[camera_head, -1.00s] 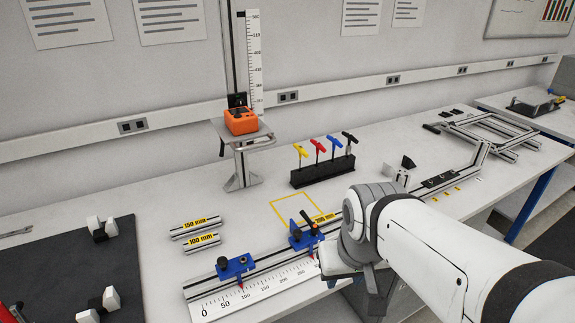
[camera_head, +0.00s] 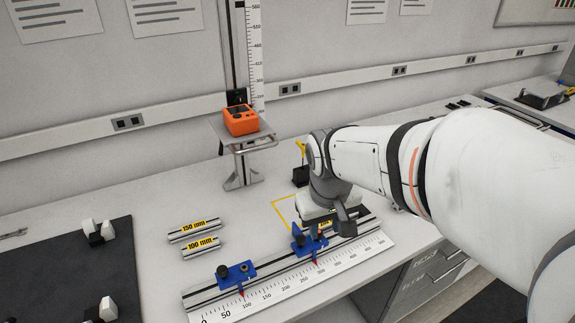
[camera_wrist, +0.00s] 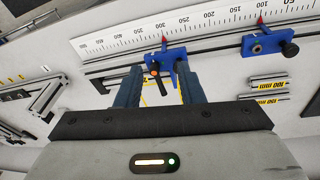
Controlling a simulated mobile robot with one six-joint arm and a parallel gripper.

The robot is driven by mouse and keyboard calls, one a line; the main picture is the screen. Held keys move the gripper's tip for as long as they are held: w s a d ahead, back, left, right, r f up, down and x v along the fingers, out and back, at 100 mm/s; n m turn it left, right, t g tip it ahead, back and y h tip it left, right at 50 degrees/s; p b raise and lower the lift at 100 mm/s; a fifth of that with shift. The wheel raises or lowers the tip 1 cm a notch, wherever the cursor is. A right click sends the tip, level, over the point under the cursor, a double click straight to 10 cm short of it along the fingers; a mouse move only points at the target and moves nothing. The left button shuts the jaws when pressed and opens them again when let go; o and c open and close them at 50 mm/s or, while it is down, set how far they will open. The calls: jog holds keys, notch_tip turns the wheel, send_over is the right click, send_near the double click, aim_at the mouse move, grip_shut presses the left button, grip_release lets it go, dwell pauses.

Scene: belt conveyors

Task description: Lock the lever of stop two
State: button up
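Two blue stops sit on the rail with the white scale. The farther stop (camera_head: 305,243), which I take as stop two, has its red pointer between roughly 250 and 300; it also shows in the wrist view (camera_wrist: 172,57). Its dark lever with an orange end (camera_wrist: 155,70) points towards my gripper in the wrist view. The other stop (camera_head: 236,273) is near 100, with a black knob. My gripper (camera_wrist: 161,86) is open; its two fingers lie on either side of the lever in the picture. I see no contact. In the head view the fingers are mostly hidden.
The 150 mm (camera_head: 194,231) and 100 mm (camera_head: 201,248) bars lie left behind the rail. An orange device (camera_head: 241,120) stands on a raised platform. A yellow outline (camera_head: 283,211) marks the bench behind stop two. My arm hides much of the right side.

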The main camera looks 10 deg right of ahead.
jog(key=w+a+f+n+g+h+p, duration=0.1)
jog(key=w+a+f+n+p, duration=0.15)
jog(key=w, duration=0.95)
jog(key=f, duration=0.2)
jog(key=d+f, duration=0.1)
jog(key=f, duration=0.2)
jog(key=w+d+f, duration=0.1)
jog(key=f, duration=0.2)
jog(key=shift+p, duration=0.35)
jog(key=shift+s, duration=0.1)
grip_shut()
